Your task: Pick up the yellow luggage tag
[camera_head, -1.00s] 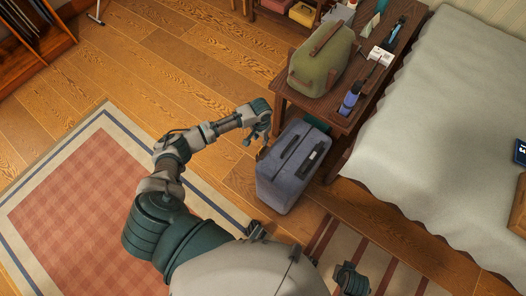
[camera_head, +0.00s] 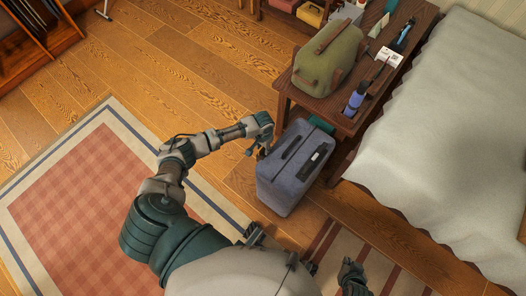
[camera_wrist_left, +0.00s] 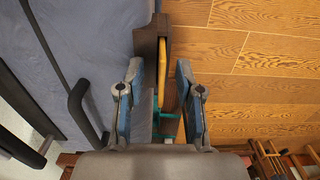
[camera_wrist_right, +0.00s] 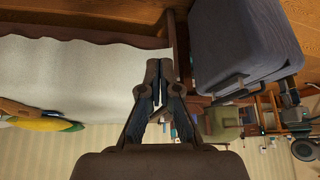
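The yellow luggage tag (camera_wrist_left: 162,68) shows in the left wrist view as a narrow yellow strip, edge-on, beside a dark strap (camera_wrist_left: 149,38) at the side of the blue-grey suitcase (camera_wrist_left: 95,40). My left gripper (camera_wrist_left: 158,85) is open, with one finger on each side of the tag; whether either finger touches it I cannot tell. In the head view my left gripper (camera_head: 257,147) is at the left edge of the upright suitcase (camera_head: 290,180); the tag is not clearly visible there. My right gripper (camera_wrist_right: 159,75) is shut and empty, away from the suitcase.
A bed (camera_head: 445,120) is on the right. A checked rug (camera_head: 75,195) lies left. The wooden floor (camera_head: 180,70) left of the bench is clear.

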